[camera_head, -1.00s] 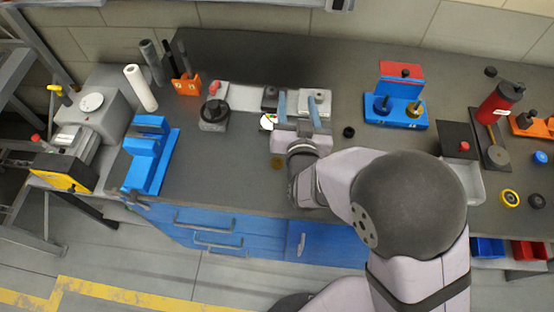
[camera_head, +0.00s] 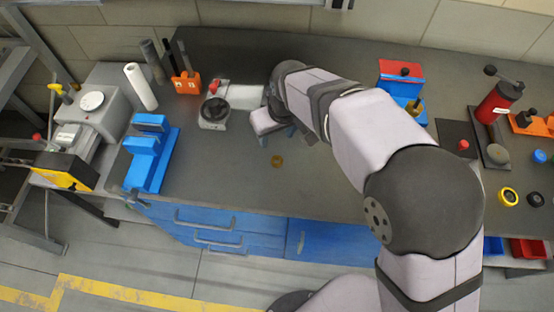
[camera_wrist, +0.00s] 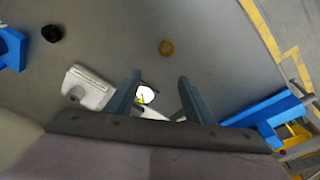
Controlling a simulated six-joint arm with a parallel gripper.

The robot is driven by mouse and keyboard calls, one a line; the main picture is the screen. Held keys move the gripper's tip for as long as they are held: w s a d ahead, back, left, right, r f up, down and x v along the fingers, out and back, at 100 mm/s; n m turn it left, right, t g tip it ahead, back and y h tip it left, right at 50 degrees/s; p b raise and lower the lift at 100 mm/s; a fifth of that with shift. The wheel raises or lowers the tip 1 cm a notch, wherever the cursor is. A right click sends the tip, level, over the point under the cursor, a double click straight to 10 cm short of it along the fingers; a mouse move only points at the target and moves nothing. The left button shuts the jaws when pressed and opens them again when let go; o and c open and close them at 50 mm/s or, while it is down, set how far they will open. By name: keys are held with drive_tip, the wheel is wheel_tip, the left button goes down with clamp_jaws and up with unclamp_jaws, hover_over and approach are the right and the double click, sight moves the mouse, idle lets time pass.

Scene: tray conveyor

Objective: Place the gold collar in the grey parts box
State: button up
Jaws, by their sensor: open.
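In the head view my gripper (camera_head: 282,133) hangs over the bench just behind the collar, partly hidden by my wrist. I cannot make out the grey parts box now; my arm covers much of the right side of the bench.
A blue fixture (camera_head: 147,158) stands left of the collar, and a grey device with a black top (camera_head: 214,112) behind it. The bench around the collar is clear.

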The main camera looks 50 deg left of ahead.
sight(277, 162)
drive_tip(key=shift+g+h, duration=0.3)
drive_tip(key=shift+h, duration=0.4)
drive_tip(key=shift+s+d+f+p, duration=0.2)
drive_tip(key=shift+f+p, duration=0.45)
drive_tip(key=shift+f, duration=0.65)
drive_tip(key=shift+s+d+f+p, duration=0.25)
drive_tip(key=shift+f+p, duration=0.35)
drive_tip(key=shift+f, duration=0.75)
drive_tip(key=shift+s+d+f+p, duration=0.1)
drive_tip(key=shift+d+f+p, duration=0.2)
drive_tip(key=shift+f+p, duration=0.7)
drive_tip(key=shift+f+b, duration=0.25)
drive_tip(key=shift+b, duration=0.15)
clamp_jaws()
drive_tip(key=shift+r, duration=0.1)
wheel_tip(277, 162, up, 10)
drive_tip(key=b, duration=0.3)
